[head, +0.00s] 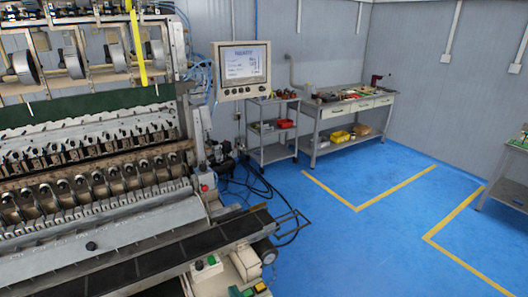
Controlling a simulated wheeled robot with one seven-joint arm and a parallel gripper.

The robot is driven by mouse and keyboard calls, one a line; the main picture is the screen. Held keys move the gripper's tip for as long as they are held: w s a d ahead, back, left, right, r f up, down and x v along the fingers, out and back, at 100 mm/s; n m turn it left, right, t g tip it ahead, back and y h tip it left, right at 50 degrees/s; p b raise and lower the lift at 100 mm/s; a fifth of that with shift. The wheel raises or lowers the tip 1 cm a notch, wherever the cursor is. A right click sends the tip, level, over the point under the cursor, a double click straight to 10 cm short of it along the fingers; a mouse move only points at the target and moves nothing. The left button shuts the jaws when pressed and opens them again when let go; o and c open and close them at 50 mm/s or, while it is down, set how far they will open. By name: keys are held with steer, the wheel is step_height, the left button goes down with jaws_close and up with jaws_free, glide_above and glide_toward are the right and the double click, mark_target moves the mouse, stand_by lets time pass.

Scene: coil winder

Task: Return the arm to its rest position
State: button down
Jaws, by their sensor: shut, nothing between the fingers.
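My arm and my gripper are not in view in the head picture, so their pose is hidden from me. The coil winder (100,215) fills the left side, with rows of metal fittings and a dark strip along its front. Its control panel (241,70) with a lit screen stands at the machine's right end.
A grey shelf cart (272,153) and a workbench (345,118) with bins stand along the back wall. Another bench (510,165) is cut off at the right edge. Blue floor (350,240) with yellow lines (357,208) is open at the right. Cables (262,185) lie beside the machine.

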steer(key=s+d+f+m+t+h, duration=0.2)
steer(key=s+d+f+m+h, duration=0.3)
steer(key=s+f, duration=0.8)
steer(key=s+d+r, duration=0.1)
steer(key=s, duration=0.9)
steer(key=s+d+r+t+h, duration=0.1)
steer(key=s, duration=0.9)
steer(key=shift+d+r+n, duration=0.3)
steer(key=shift+d+r, duration=0.05)
steer(key=shift+r, duration=0.05)
steer(key=shift+s, duration=0.15)
